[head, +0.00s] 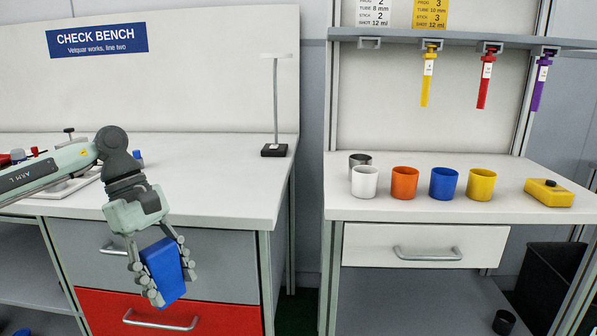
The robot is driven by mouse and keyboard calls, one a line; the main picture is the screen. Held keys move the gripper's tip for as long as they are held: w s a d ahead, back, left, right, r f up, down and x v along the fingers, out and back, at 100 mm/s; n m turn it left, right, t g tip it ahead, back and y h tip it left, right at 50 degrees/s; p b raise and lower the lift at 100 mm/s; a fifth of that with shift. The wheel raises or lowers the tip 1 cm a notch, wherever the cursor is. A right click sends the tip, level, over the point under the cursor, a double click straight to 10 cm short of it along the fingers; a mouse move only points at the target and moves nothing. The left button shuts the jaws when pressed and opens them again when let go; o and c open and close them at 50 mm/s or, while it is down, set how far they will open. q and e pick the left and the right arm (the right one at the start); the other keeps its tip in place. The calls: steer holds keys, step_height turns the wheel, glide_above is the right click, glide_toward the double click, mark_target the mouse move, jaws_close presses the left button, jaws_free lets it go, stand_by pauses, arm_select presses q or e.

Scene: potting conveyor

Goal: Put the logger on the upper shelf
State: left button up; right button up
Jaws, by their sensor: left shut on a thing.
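My left gripper (161,271) is shut on a blue box (164,270), probably the logger. The fingers hold it from both sides, tilted, in front of the check bench's drawers and below the bench top's front edge. The fingers cover part of its sides. An open shelf (25,265) is at the lower left under the check bench, with a lower level beneath it. A grey rail-like shelf (460,38) runs across the top right. I cannot tell which is the upper shelf. My right gripper is not in view.
The check bench (215,180) has a lamp-like stand (275,150); beneath are grey and red (205,318) drawers. The right bench (370,208) bears several cups and a yellow box (549,193). Yellow, red and purple tools hang above. A black bin (545,285) stands lower right.

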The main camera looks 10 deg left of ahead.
arm_select(q)
steer(key=d+m+g+y+p, duration=0.1)
steer(key=d+m+g+y, duration=0.2)
steer(key=d+m, duration=0.8)
step_height(320, 180, down, 6)
steer(key=m+y, duration=0.1)
steer(key=m, duration=0.2)
steer(key=shift+w+d+f+m, duration=0.25)
steer(key=shift+m, duration=0.05)
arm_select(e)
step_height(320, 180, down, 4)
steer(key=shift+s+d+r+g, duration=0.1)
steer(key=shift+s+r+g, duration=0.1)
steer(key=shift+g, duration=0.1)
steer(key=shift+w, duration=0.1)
